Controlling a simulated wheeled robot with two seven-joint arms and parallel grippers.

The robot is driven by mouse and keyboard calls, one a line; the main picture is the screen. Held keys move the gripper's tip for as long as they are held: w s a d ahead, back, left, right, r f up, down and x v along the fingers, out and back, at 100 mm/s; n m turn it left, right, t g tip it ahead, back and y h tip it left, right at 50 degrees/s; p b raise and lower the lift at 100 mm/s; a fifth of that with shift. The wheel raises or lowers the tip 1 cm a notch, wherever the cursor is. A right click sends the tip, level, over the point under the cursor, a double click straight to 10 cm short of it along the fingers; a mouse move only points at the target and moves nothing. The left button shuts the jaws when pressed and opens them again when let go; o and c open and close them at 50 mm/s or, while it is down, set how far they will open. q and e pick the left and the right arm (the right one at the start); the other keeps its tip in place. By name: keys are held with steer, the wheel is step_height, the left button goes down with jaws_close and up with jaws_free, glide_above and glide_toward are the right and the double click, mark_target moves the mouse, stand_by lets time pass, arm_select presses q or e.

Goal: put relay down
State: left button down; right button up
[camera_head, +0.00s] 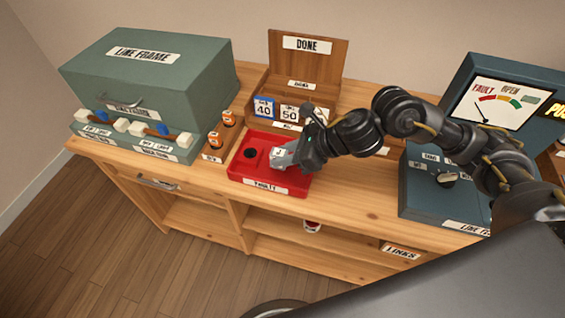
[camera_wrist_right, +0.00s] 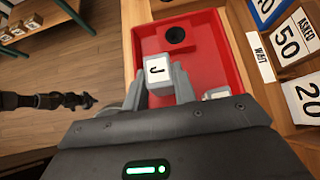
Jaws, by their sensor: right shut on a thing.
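A pale grey relay (camera_wrist_right: 157,70) with a "J" on its white face is between the fingers of my right gripper (camera_wrist_right: 160,88). In the head view the relay (camera_head: 278,153) is over the red tray (camera_head: 237,172) labelled "FAULTY", with my right gripper (camera_head: 290,155) reaching in from the right. I cannot tell whether the relay touches the tray floor. A round black thing (camera_wrist_right: 175,35) is in the tray beside the relay. A small pale thing (camera_wrist_right: 216,94) shows at the tray's right side. A dark arm end at the wrist view's left edge looks like my left gripper (camera_wrist_right: 80,100), too small to read.
The wooden "DONE" rack (camera_head: 305,60) with number cards (camera_head: 264,108) stands behind the tray. Orange-topped pieces (camera_head: 229,118) and the green "LINE FRAME" box (camera_head: 150,75) stand left. A dark blue tester (camera_head: 425,190) stands right. Bare tabletop (camera_head: 350,190) lies right of the tray.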

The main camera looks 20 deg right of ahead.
steer(key=f, duration=0.3)
steer(key=shift+w+a+f, duration=0.1)
steer(key=shift+w+f, duration=0.1)
steer(key=shift+f, duration=0.15)
arm_select(q)
steer(key=shift+s+d, duration=0.3)
steer(key=shift+s, duration=0.05)
arm_select(e)
steer(key=shift+f, duration=0.2)
steer(key=o, duration=0.9)
arm_select(q)
steer(key=shift+w+a, duration=0.15)
steer(key=shift+w, duration=0.2)
arm_select(e)
steer(key=shift+r, duration=0.1)
